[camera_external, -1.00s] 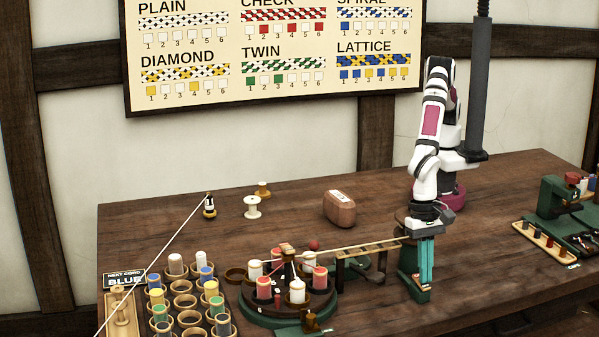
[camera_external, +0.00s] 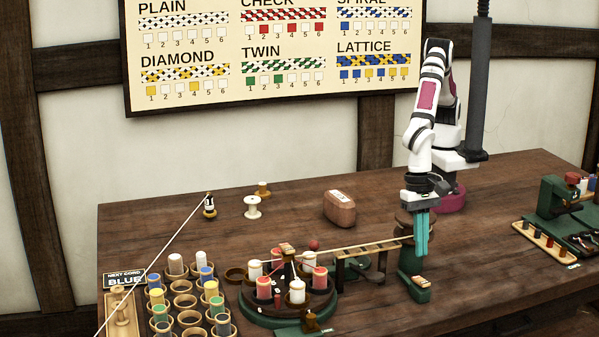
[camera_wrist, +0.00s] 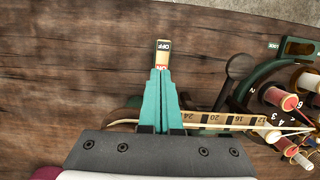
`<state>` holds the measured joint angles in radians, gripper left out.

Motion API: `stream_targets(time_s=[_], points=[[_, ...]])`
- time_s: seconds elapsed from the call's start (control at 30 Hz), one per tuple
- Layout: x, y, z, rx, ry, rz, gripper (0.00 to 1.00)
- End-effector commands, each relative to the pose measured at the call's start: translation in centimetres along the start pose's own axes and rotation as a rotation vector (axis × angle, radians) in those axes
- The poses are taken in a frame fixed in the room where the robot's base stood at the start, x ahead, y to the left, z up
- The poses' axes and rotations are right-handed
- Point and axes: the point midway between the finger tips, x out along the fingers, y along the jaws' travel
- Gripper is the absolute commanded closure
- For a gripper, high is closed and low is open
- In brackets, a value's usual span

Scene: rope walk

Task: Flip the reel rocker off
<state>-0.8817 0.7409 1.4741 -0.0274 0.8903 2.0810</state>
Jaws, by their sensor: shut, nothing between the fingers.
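The reel rocker (camera_wrist: 163,52) shows in the wrist view just past my fingertips. Its pale OFF end is farther from me. In the external view a green stand (camera_external: 416,290) has a small pale mark on top, too small to read. My gripper (camera_external: 421,254) points down, its teal fingers together and empty, above the back part of this stand. It also shows in the wrist view (camera_wrist: 161,71). I cannot tell whether the fingertips touch the rocker, or which way it is tilted.
A ruled wooden track (camera_external: 372,249) runs from the stand to the bobbin wheel (camera_external: 290,310) on the left. A brown reel (camera_external: 404,222) is close behind my fingers. Bare table lies to the stand's right.

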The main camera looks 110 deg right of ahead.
Motion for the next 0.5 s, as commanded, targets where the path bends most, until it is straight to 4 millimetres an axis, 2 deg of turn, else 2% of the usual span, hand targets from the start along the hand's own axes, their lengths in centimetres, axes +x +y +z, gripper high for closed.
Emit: stream_targets(time_s=[0.03,0.2,0.33,0.5], points=[[-1.3,-0.1,0.1,0.000,-0.003,-0.003,1.00],[-5.3,-0.1,0.1,0.000,-0.004,-0.003,1.00],[-7.3,0.0,0.1,-0.001,-0.003,-0.002,1.00],[-8.6,0.0,0.1,-0.001,-0.002,-0.002,1.00]])
